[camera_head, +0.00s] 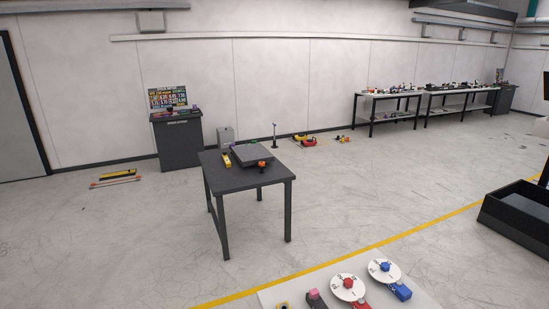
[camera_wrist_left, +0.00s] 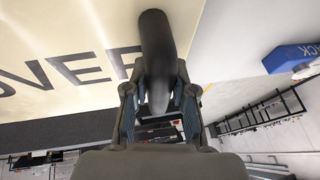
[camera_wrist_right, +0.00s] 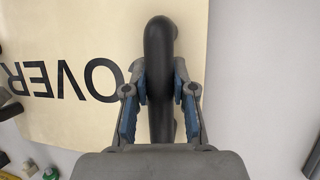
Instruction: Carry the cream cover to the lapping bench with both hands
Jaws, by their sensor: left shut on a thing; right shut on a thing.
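The cream cover (camera_wrist_left: 60,50) shows in the left wrist view with dark lettering and a black handle (camera_wrist_left: 153,35). My left gripper (camera_wrist_left: 160,92) is shut on that handle. In the right wrist view the cover (camera_wrist_right: 75,40) has dark letters and another black handle (camera_wrist_right: 157,45). My right gripper (camera_wrist_right: 160,90) is shut on that one. The cover and both grippers are out of the head view. A dark bench (camera_head: 226,179) stands mid-floor in the head view, with a grey plate (camera_head: 252,154) on top; I cannot read a label that names it the lapping bench.
A pale table (camera_head: 290,298) with round white dials (camera_head: 348,288) and red and blue items is close at the bottom. A yellow floor line (camera_head: 375,248) crosses behind it. A black open bin (camera_head: 515,215) stands right. Floor around the dark bench is mostly clear.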

